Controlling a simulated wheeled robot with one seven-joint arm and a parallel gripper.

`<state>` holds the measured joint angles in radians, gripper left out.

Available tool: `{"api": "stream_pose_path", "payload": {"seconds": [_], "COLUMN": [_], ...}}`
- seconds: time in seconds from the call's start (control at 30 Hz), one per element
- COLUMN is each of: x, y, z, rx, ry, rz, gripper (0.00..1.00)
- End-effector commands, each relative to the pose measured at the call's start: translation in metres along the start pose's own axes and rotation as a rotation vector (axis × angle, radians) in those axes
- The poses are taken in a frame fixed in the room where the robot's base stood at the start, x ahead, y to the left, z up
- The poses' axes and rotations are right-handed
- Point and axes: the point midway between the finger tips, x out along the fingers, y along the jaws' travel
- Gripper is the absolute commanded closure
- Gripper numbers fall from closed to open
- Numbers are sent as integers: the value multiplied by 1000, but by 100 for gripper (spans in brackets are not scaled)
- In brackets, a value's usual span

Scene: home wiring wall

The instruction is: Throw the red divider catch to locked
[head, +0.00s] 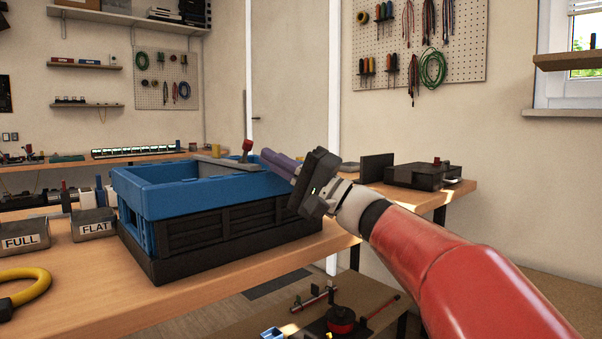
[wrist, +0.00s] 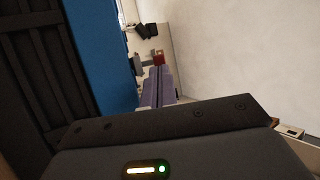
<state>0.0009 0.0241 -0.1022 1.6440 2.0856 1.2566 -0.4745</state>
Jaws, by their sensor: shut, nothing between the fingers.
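The red divider catch (head: 247,147) stands up at the far rim of a blue and black crate (head: 170,204), at the end of a grey divider bar (head: 228,165). My gripper (head: 268,156) reaches in from the right over the crate's right end. Its purple fingers are shut and empty, with their tips just right of the catch in the head view. In the wrist view the red catch (wrist: 158,57) shows just beyond the shut fingertips (wrist: 158,70). I cannot tell whether they touch. The catch's base is partly hidden.
Grey blocks labelled FULL (head: 24,241) and FLAT (head: 94,228) stand left of the crate on the wooden bench (head: 195,292). A yellow ring-shaped handle (head: 30,285) lies at front left. A black box (head: 422,175) sits on the bench behind my arm.

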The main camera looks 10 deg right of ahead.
Motion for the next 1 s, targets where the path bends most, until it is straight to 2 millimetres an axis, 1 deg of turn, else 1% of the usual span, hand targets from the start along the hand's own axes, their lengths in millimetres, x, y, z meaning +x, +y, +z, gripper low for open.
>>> {"api": "stream_pose_path", "payload": {"seconds": [0.03, 0.1, 0.2, 0.67, 0.83, 1.0], "x": [8, 14, 19, 22, 24, 24], "y": [0, 0, 0, 0, -4, -3], "z": [0, 0, 0, 0, -1, -1], "rx": [1, 1, 0, 2, 13, 24], "ry": [-2, -1, 0, 0, 1, 1], "rz": [0, 0, 0, 5, 36, 60], "gripper": [100, 100, 100, 100, 100, 100]}}
